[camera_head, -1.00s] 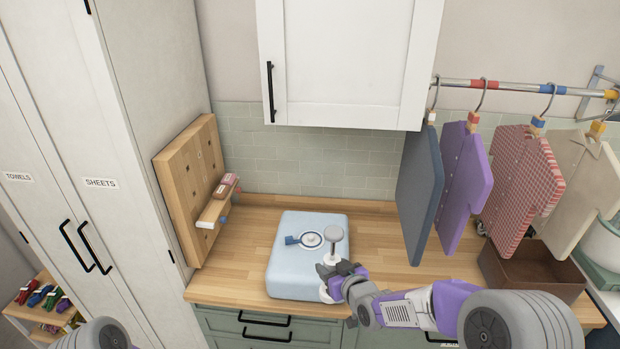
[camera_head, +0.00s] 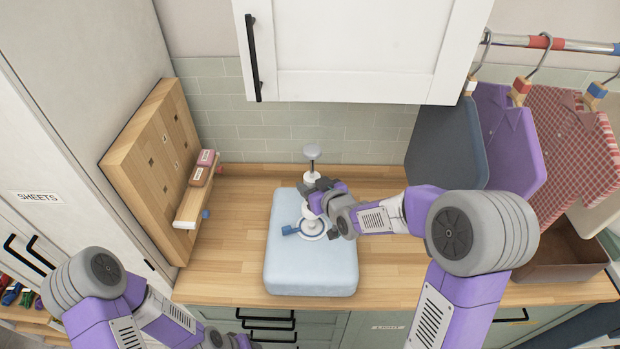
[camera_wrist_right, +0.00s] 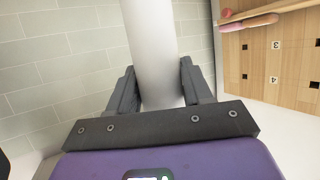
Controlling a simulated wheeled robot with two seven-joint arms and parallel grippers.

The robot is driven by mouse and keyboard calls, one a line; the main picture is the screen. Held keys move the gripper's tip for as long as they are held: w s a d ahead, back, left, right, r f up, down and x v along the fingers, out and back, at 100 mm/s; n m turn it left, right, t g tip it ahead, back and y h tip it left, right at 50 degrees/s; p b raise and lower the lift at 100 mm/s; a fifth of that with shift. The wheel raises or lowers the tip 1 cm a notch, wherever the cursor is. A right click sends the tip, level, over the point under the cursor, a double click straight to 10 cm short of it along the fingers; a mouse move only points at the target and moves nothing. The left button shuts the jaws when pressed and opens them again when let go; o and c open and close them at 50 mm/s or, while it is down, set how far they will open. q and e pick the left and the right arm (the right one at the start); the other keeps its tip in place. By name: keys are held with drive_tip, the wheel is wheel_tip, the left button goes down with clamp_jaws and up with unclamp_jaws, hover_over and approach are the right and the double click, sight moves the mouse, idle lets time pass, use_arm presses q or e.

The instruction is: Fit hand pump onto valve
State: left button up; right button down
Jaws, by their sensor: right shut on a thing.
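The hand pump (camera_head: 312,172) is a white cylinder with a grey disc handle on top. My right gripper (camera_head: 320,195) is shut around its body and holds it roughly upright. The right wrist view shows the white pump body (camera_wrist_right: 152,45) between both fingers (camera_wrist_right: 160,85). The valve (camera_head: 313,236) is a white disc with a dark blue ring and a blue cap (camera_head: 290,229) at its left, on the light blue bag (camera_head: 310,274). The pump's lower end appears right over the valve; I cannot tell whether it is seated. My left arm shows at lower left, its fingers out of view.
A wooden pegboard (camera_head: 150,165) with a small shelf (camera_head: 190,209) stands left of the bag. Clothes hang at the right above a brown box (camera_head: 560,255). A white cabinet (camera_head: 360,45) hangs above the counter (camera_head: 400,270). Bare counter lies right of the bag.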

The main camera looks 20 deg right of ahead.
drive_tip(key=shift+s+f, duration=0.1)
drive_tip(key=shift+f, duration=0.35)
drive_tip(key=shift+f+b, duration=0.6)
drive_tip(key=shift+f, duration=0.1)
drive_tip(key=shift+f+b, duration=0.5)
drive_tip(key=shift+f, duration=0.5)
drive_tip(key=shift+f+b, duration=0.35)
drive_tip(key=shift+b, duration=0.7)
drive_tip(key=shift+f+b, duration=1.3)
drive_tip(key=shift+b, duration=1.05)
idle(2.5)
